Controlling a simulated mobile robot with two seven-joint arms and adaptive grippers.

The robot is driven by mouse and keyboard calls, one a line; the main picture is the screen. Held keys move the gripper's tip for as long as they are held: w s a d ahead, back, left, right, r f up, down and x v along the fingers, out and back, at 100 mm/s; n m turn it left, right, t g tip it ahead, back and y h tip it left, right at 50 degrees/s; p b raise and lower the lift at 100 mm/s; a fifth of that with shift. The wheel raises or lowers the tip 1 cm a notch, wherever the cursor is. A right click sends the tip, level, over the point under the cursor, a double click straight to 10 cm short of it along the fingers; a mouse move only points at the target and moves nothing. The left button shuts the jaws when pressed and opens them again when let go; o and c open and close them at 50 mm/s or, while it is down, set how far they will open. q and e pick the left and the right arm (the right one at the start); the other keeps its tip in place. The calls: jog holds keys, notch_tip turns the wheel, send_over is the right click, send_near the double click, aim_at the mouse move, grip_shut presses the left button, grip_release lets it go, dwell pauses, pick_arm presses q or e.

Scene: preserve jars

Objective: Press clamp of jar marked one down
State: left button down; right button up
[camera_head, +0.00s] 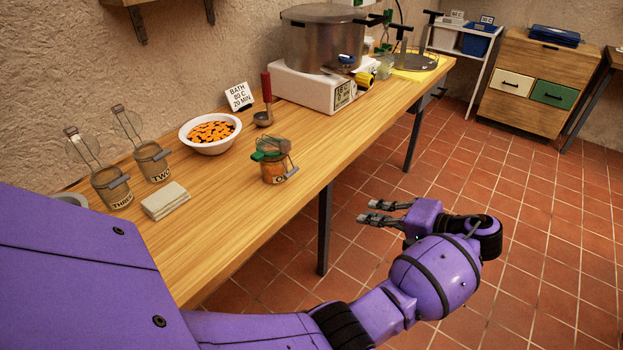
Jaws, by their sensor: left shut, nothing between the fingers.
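The jar marked one (274,172) stands upright near the table's front edge, filled with orange pieces. Its glass lid (275,144) shows tilted above the rim, with green parts (262,155) around the jar's top. A grey clamp lever (292,169) sticks out at its right front side and partly covers the label. Whether the lid sits fully on the rim I cannot tell. My left gripper (362,211) is shut and empty, out past the table's front edge over the floor, right of the jar and apart from it. My right gripper is not in view.
The jars marked two (152,167) and three (109,192) stand at left, lids raised. A folded cloth (166,200), white bowl (205,146) of orange pieces, red-handled ladle (266,95) and large pot (317,45) are on the table (235,205). Table around jar one is clear.

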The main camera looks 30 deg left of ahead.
aim_at(293, 172)
pick_arm(q)
jog(key=s+a+r, duration=0.1)
jog(key=a+r, duration=0.6)
jog(key=r, duration=0.2)
jog(key=shift+g, duration=0.3)
jog(key=x, duration=0.6)
jog(key=p+x, duration=0.1)
jog(key=x, duration=0.6)
jog(key=shift+s+a+r, duration=0.1)
jog(key=shift+s+r, duration=0.05)
jog(key=shift+r, duration=0.05)
jog(key=shift+a+f, duration=0.25)
jog(key=shift+a, duration=0.15)
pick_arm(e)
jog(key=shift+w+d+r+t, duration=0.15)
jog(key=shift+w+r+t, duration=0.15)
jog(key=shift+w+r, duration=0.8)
pick_arm(q)
jog(key=shift+a+f+m+y+b, duration=0.3)
jog(key=shift+a+f+y+b, duration=0.2)
jog(key=shift+f+y+b, duration=0.25)
jog(key=shift+r, duration=0.35)
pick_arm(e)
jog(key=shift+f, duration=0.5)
